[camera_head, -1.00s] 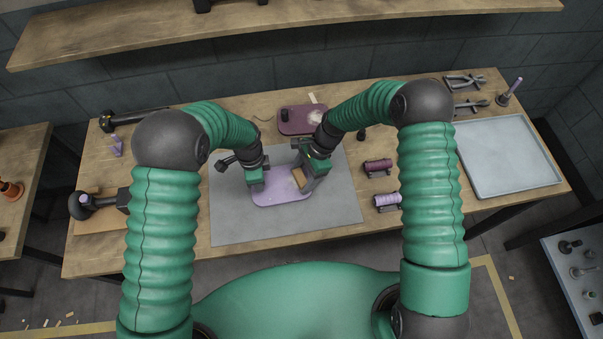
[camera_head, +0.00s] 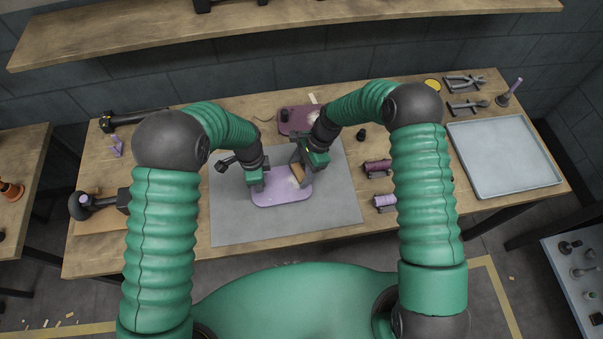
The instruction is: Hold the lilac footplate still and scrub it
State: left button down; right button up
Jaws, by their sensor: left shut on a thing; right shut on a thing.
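The lilac footplate (camera_head: 281,196) lies flat on the grey mat (camera_head: 238,227) in the middle of the bench. My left gripper (camera_head: 258,186) is shut on the footplate's left part. My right gripper (camera_head: 300,181) is shut on a tan block, seemingly a scrubbing brush (camera_head: 297,174), over the footplate's right part. The gripper partly hides the brush, and I cannot tell whether it touches the plate. A pale patch shows on the plate beside the brush.
A dark purple plate (camera_head: 296,124) lies behind the mat. Purple rollers (camera_head: 384,201) lie to the right. A grey tray (camera_head: 505,158), pliers (camera_head: 466,83) and a yellow disc (camera_head: 432,86) are at the right. The mat's front is clear.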

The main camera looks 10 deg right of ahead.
jog(key=shift+s+d, duration=0.1)
jog(key=shift+s, duration=1.4)
jog(key=shift+w, duration=0.1)
jog(key=shift+w, duration=1.4)
jog(key=shift+s, duration=1.5)
jog(key=shift+w, duration=0.15)
jog(key=shift+w, duration=1.35)
jog(key=shift+s, duration=0.1)
